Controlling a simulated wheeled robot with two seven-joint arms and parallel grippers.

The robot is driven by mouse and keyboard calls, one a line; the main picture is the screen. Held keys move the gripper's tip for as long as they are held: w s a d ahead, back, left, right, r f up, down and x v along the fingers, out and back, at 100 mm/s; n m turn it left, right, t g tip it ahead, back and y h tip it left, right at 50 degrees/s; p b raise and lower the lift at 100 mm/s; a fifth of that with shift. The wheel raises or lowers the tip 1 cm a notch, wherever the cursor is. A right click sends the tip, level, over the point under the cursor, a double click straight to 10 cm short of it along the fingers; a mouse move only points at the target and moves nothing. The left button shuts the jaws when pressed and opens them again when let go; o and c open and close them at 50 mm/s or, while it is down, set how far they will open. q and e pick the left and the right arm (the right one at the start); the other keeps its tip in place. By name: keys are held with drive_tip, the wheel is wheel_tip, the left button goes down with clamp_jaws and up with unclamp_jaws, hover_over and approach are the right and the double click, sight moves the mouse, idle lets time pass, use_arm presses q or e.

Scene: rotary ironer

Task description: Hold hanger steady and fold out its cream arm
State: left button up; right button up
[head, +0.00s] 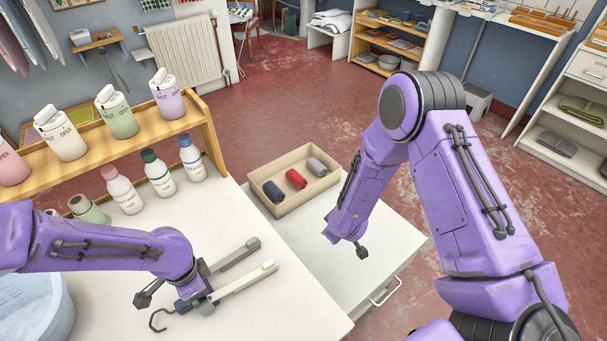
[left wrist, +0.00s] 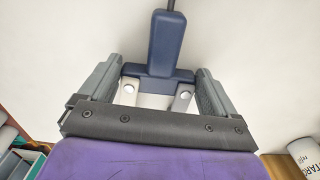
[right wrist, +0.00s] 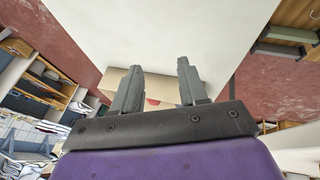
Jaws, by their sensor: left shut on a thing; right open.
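The hanger lies on the white table with its dark hook (head: 158,320) toward the lower left. Its cream arm (head: 245,279) and grey arm (head: 236,254) both point to the upper right, side by side with a gap between. My left gripper (head: 192,292) is shut on the hanger's navy body (left wrist: 168,45), which stands between its fingers in the left wrist view. Two pale riveted pieces show there below the body. My right gripper (head: 360,250) is open and empty, to the right of the hanger and apart from it; its spread fingers show in the right wrist view (right wrist: 158,85).
A tan box (head: 300,165) with several spools stands beyond my right gripper. Bottles (head: 158,175) and a wooden shelf (head: 130,130) of containers line the table's back left. A pale blue basin (head: 35,310) is at the lower left. The white surface (head: 365,285) under my right gripper is clear.

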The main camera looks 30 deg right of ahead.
drive_tip(key=shift+s+d+f+m+h, duration=0.2)
drive_tip(key=shift+s+d+m+h, duration=0.25)
drive_tip(key=shift+d, duration=0.25)
clamp_jaws()
drive_tip(key=a+n+g+y, duration=0.7)
drive_tip(key=a+n+y, duration=0.1)
drive_tip(key=a, duration=0.4)
drive_tip(key=w+a+r+n+g+h, duration=0.15)
drive_tip(key=a+r+n, duration=0.3)
drive_tip(key=r, duration=0.45)
drive_tip(key=w+a+r+n+g, duration=0.3)
drive_tip(key=a+r+n, duration=0.15)
drive_tip(key=r, duration=0.35)
drive_tip(key=shift+n, duration=0.35)
drive_tip(key=x, duration=0.9)
drive_tip(key=shift+s+d+f, duration=0.2)
drive_tip(key=shift+s+f, duration=0.05)
drive_tip(key=shift+s, duration=0.05)
